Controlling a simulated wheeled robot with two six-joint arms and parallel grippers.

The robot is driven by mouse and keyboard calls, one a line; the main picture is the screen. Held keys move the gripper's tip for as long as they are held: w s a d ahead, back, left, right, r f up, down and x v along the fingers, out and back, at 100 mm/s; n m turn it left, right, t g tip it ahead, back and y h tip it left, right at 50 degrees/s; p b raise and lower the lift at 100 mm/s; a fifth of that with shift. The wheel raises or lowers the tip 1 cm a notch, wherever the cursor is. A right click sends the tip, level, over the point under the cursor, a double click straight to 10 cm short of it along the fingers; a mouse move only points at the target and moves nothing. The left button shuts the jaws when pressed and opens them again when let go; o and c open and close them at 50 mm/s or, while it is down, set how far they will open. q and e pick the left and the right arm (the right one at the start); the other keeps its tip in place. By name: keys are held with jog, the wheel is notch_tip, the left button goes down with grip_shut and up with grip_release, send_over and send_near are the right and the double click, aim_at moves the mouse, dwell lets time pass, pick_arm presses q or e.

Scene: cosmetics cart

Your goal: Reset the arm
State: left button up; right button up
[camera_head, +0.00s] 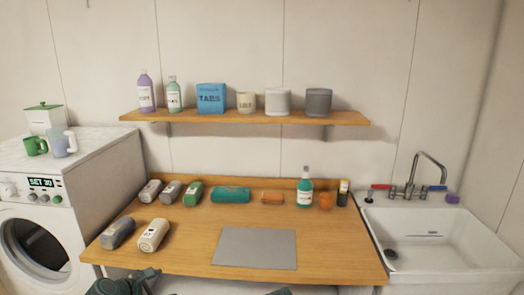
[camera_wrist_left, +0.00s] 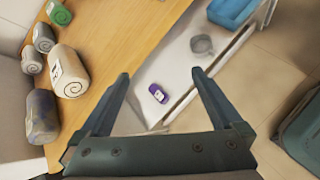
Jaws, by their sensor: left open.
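My left gripper (camera_wrist_left: 161,75) is open in the left wrist view, with nothing between its fingers. It is over the area beside the wooden table (camera_wrist_left: 120,55), with the table edge to its left. In the head view, part of my dark green left arm (camera_head: 122,284) shows at the bottom left, in front of the table (camera_head: 190,250); its fingertips cannot be made out there. A small dark piece shows at the bottom edge right of it, too little to tell what it is. My right gripper is not seen.
A green bottle (camera_head: 304,192) stands at the back. A shelf, washing machine (camera_head: 40,240) and sink (camera_head: 440,240) surround it. A purple item (camera_wrist_left: 158,93) lies on a white surface below.

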pick_arm(q)
jog(key=s+d+f+m+g, duration=0.3)
jog(key=d+m, duration=0.4)
jog(key=d, duration=0.1)
jog(key=s+d+f+m+g, duration=0.2)
jog(key=s+d+m+g, duration=0.1)
jog(key=d+m, duration=0.4)
jog(key=s+d+f+m+g+y+p, duration=0.1)
jog(key=s+d+m+g+y, duration=0.3)
jog(key=s+d+m, duration=0.5)
jog(key=s+m+y, duration=0.1)
jog(key=s+m, duration=0.1)
jog(key=m, duration=0.3)
jog(key=shift+f+m, duration=0.4)
